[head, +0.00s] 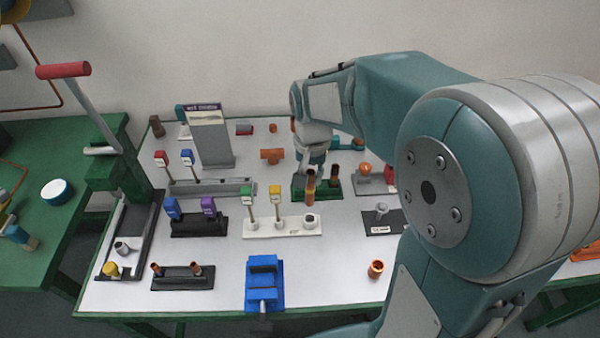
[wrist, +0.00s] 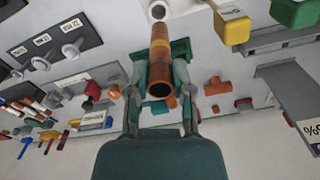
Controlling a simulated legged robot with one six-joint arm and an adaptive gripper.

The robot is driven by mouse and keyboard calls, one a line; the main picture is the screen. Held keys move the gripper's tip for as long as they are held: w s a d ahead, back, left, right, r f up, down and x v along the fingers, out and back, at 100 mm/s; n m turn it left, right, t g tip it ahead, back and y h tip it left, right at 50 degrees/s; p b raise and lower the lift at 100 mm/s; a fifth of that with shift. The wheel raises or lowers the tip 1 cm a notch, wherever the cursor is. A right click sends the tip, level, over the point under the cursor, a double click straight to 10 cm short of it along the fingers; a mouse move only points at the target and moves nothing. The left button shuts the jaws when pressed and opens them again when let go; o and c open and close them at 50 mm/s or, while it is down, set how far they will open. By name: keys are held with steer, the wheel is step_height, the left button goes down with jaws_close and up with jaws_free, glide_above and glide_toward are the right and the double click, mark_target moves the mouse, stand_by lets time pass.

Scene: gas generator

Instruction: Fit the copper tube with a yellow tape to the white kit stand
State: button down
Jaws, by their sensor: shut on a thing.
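In the wrist view, my gripper (wrist: 160,80) is shut on a copper tube with a yellow tape band (wrist: 160,55); its open end faces the camera. In the head view, my gripper (head: 312,165) points down and the tube (head: 310,190) shows below it, in front of the green stand (head: 300,196). The white kit stand (head: 290,234) lies nearer the camera, with a grey fitting (head: 310,221) at its right end. In the wrist view, a pale round fitting (wrist: 158,11) shows beyond the tube's far end. I cannot tell whether the tube's lower end touches anything.
Two valves with green (head: 248,197) and yellow (head: 275,191) handles stand on the white stand. Another copper tube (head: 334,174) stands at the green stand. A black stand with blue and purple handles (head: 200,230) is left, a blue vise (head: 264,285) in front. Bare tabletop lies around (head: 325,278).

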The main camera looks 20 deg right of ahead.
mark_target(310, 202)
steer(key=shift+f, duration=0.15)
steer(key=shift+f, duration=2.8)
steer(key=shift+d+f, duration=0.1)
steer(key=shift+f, duration=1.85)
steer(key=shift+c, duration=2.1)
jaws_free()
step_height(310, 202, up, 12)
steer(key=shift+f, duration=0.1)
